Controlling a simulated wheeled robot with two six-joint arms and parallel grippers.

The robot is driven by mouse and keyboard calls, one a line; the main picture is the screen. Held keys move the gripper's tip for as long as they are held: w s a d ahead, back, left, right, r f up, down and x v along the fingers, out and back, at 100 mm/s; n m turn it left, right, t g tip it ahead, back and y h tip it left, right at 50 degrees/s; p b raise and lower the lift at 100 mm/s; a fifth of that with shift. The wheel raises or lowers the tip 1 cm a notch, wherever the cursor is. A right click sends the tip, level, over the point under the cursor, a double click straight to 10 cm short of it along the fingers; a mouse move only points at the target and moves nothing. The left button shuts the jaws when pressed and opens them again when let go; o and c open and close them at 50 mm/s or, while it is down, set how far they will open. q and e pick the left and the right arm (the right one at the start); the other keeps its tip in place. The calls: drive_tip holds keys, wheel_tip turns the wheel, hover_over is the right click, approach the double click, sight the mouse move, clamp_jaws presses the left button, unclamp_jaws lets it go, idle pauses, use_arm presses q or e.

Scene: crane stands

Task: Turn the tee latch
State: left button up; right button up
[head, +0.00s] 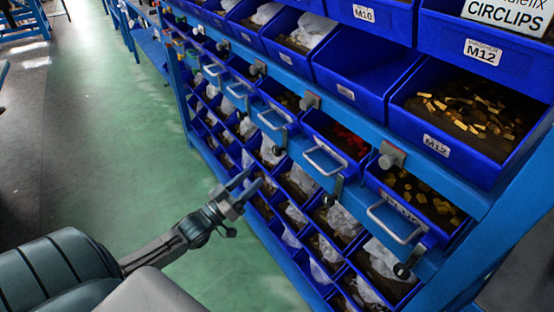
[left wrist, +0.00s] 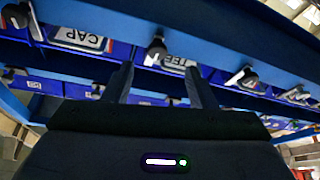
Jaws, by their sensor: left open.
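Several small latches sit along the blue rack rails. In the head view, grey ones (head: 391,155) line the upper rail and dark-knobbed ones (head: 403,270) the lower rail. I cannot tell which one the task means. My left gripper (head: 254,180) is open and empty, its fingers pointing at the lower part of the rack. In the left wrist view, which shows labels upside down, a dark-knobbed latch with a pale stem (left wrist: 155,50) lies just beyond the gap between the open fingertips (left wrist: 160,72), apart from them. My right gripper is out of view.
Blue drawers with metal handles (head: 398,222) sit between the rails, and small bins with plastic bags (head: 345,220) fill the rows below. Larger blue bins (head: 365,68) stand above. The green floor (head: 130,150) left of the rack is clear.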

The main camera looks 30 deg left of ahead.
sight(275, 152)
use_arm(q)
drive_tip(key=shift+h, duration=0.3)
drive_tip(key=x, duration=0.6)
drive_tip(key=r+x, duration=0.1)
drive_tip(key=x, duration=0.2)
drive_tip(key=shift+s+a+r+b, duration=0.15)
drive_tip(key=shift+a+b, duration=0.1)
drive_tip(key=shift+b, duration=0.15)
drive_tip(key=shift+x, duration=1.1)
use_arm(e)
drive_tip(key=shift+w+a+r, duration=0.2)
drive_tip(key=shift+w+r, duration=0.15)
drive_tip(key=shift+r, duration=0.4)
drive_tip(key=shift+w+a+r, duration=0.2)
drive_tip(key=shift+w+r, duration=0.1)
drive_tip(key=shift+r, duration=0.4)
use_arm(q)
drive_tip(key=shift+d, duration=0.1)
drive_tip(key=c, duration=1)
